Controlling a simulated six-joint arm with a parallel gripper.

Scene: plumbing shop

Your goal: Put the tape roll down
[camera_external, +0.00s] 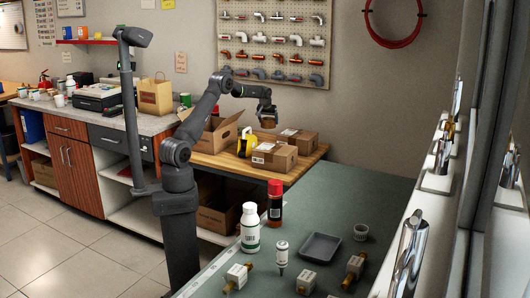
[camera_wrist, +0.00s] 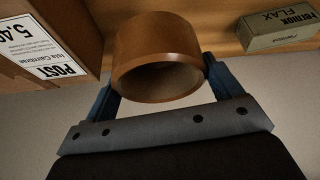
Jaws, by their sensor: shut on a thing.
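The brown tape roll (camera_wrist: 155,45) is between the two blue fingers of my gripper (camera_wrist: 160,82) in the wrist view, with its open round end facing the camera. My gripper is shut on it. In the external view my gripper (camera_external: 268,117) holds the tape roll (camera_external: 269,123) above the wooden bench (camera_external: 235,165), over the cardboard boxes there. The bench top fills the upper part of the wrist view. The gap between roll and bench cannot be judged exactly.
A cardboard box with a POST label (camera_wrist: 42,45) is left of the roll, and a small FLAX box (camera_wrist: 280,28) is at right.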

